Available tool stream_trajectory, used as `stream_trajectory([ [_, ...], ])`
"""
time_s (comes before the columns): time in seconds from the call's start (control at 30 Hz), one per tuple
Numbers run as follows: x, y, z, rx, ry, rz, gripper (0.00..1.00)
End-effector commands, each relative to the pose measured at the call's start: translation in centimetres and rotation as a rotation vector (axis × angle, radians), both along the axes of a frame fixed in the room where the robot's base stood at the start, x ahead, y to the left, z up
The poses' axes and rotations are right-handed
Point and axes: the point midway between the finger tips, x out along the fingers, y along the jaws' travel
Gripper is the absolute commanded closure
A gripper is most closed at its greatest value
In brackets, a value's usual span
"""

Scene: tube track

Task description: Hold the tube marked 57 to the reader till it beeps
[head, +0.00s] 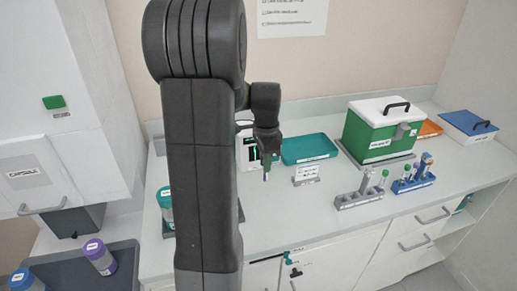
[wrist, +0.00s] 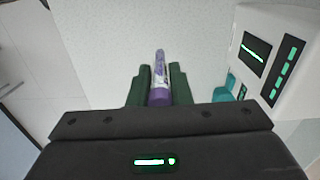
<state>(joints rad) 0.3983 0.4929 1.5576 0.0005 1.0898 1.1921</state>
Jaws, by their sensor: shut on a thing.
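My gripper (wrist: 160,84) is shut on a tube with a purple cap (wrist: 160,97); the tube's clear body points away from me between the green fingers. Its marking is too small to read. In the head view my gripper (head: 267,150) hangs above the counter, fingers down, with the tube (head: 265,176) barely showing below. The reader, a white box with lit green panels (wrist: 254,54), stands to the right of the tube in the wrist view, with a gap between them. In the head view the reader (head: 246,163) is partly hidden behind my arm.
A teal tray (head: 310,148), a small label stand (head: 306,175) and a green box with a white lid (head: 378,135) stand on the counter. A grey rack (head: 358,200) and a blue rack (head: 413,183) hold tubes at the right. The front counter middle is clear.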

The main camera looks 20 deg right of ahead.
Motion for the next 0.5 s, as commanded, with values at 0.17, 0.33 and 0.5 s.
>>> stream_trajectory([
  [0.17,0.6,0.0,-0.7,0.0,0.0,0.0,0.95],
  [0.33,1.8,-0.1,-2.1,0.001,0.001,0.001,0.95],
  [0.5,3.3,-0.2,-3.6,0.001,0.001,0.001,0.95],
])
